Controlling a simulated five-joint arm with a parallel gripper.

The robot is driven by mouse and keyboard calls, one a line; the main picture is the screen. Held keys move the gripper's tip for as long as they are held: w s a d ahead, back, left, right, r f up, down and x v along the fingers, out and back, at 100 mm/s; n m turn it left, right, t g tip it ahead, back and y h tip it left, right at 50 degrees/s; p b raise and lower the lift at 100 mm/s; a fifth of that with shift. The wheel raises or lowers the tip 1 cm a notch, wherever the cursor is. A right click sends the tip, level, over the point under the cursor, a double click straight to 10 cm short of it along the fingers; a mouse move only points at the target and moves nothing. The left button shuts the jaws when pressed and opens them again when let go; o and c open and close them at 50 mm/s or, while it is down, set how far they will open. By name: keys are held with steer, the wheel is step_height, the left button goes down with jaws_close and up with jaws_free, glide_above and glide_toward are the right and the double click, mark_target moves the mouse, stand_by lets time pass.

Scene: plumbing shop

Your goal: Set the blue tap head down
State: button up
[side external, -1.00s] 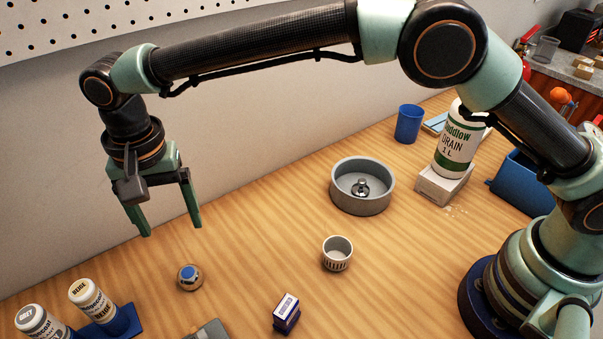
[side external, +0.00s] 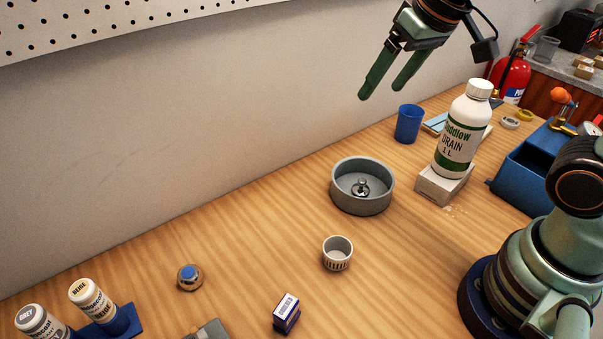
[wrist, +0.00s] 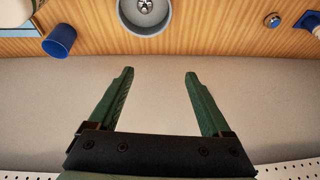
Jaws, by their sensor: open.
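The blue tap head (side external: 188,272) sits upright on a small round brown base on the wooden table, at the left in the side view. It also shows small near the top right of the wrist view (wrist: 272,20). My gripper (side external: 381,92) is open and empty, raised high at the top centre of the side view, well away from the tap head. In the wrist view both fingers of my gripper (wrist: 159,73) are spread, with only the wall between them.
A grey bowl (side external: 345,202) with a metal fitting inside and a blue cup (side external: 408,124) stand near the back. A white bottle (side external: 460,130) stands on a box. A slotted cup (side external: 337,255) and blue box (side external: 286,313) stand nearer. Sealant tubes (side external: 93,300) stand left.

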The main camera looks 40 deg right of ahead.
steer(key=shift+n+t+h, duration=0.3)
steer(key=shift+t, duration=0.1)
steer(key=s+d+f, duration=0.1)
steer(key=s+d, duration=0.1)
steer(key=s+d+f, duration=0.1)
steer(key=s+d, duration=0.1)
steer(key=shift+f, duration=0.15)
stand_by(0.8)
